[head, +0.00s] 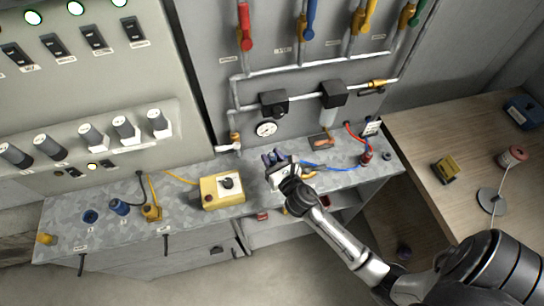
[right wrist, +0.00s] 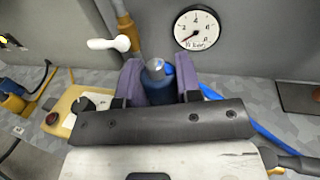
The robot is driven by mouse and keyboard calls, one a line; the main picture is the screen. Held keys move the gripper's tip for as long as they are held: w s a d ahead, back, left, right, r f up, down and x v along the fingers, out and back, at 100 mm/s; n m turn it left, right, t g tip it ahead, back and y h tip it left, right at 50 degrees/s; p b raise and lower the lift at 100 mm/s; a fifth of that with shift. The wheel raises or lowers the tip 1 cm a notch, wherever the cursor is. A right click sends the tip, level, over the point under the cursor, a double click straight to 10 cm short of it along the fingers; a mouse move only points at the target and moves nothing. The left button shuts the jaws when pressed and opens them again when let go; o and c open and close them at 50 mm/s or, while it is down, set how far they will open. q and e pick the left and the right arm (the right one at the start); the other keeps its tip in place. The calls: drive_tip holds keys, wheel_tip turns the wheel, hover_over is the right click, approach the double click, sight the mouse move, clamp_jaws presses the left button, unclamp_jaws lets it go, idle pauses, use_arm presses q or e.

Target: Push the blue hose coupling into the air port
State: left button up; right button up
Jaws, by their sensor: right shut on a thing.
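My right gripper (head: 273,157) is over the metal bench in front of the wall piping. In the right wrist view its purple fingers (right wrist: 158,82) are shut on the blue hose coupling (right wrist: 160,84), which stands roughly upright between them with a pale round end. A blue hose (right wrist: 255,130) runs off to the right; the hose also shows in the head view (head: 330,168). I cannot clearly make out the air port; a pipe with a brass valve and white lever (right wrist: 110,43) comes down just behind the gripper at left. My left gripper is out of view.
A pressure gauge (head: 266,129) is on the wall behind the gripper. A yellow control box (head: 223,190) stands on the bench (head: 185,215) to the left. A wooden table (head: 430,125) with small items is at right.

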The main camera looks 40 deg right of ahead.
idle(0.4)
drive_tip(key=shift+a+f+b, duration=0.1)
drive_tip(key=shift+f+b, duration=2.35)
drive_tip(key=shift+f, duration=0.45)
drive_tip(key=shift+p, duration=0.35)
drive_tip(key=shift+f+b, duration=0.8)
drive_tip(key=shift+f, duration=0.05)
drive_tip(key=shift+f+b, duration=0.75)
drive_tip(key=shift+f, duration=0.1)
